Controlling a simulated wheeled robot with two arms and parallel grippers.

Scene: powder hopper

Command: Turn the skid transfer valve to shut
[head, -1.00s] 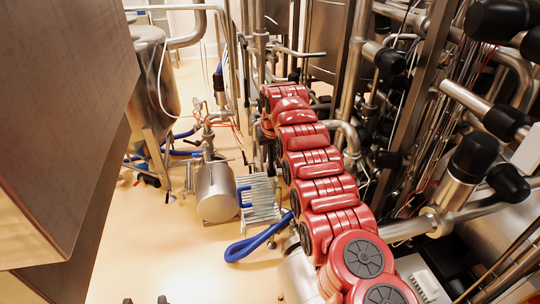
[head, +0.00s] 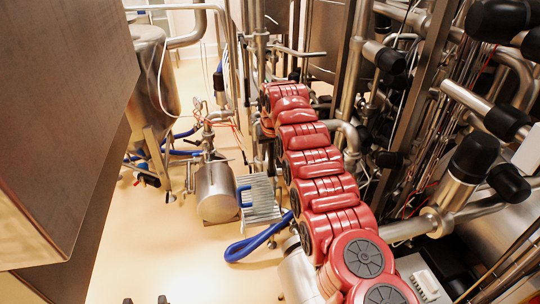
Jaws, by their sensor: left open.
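A skid with a shiny cylindrical motor (head: 216,192) stands on the floor left of centre. Steel pipework and fittings (head: 208,132) rise behind it; the transfer valve seems to be among these, but its handle is too small to make out its position. Two dark fingertips of my left gripper (head: 145,300) show at the bottom edge, apart and empty, well in front of the skid. My red right arm (head: 320,190) reaches from the lower right toward the centre, past the skid's right side. Its gripper is not visible beyond the arm's far end.
A steel tank (head: 152,85) on legs stands behind the skid at left. A blue hose (head: 258,242) lies on the floor near a ribbed metal part (head: 262,198). Dense pipes fill the right side. A large brown panel (head: 65,100) blocks the left. The front floor is clear.

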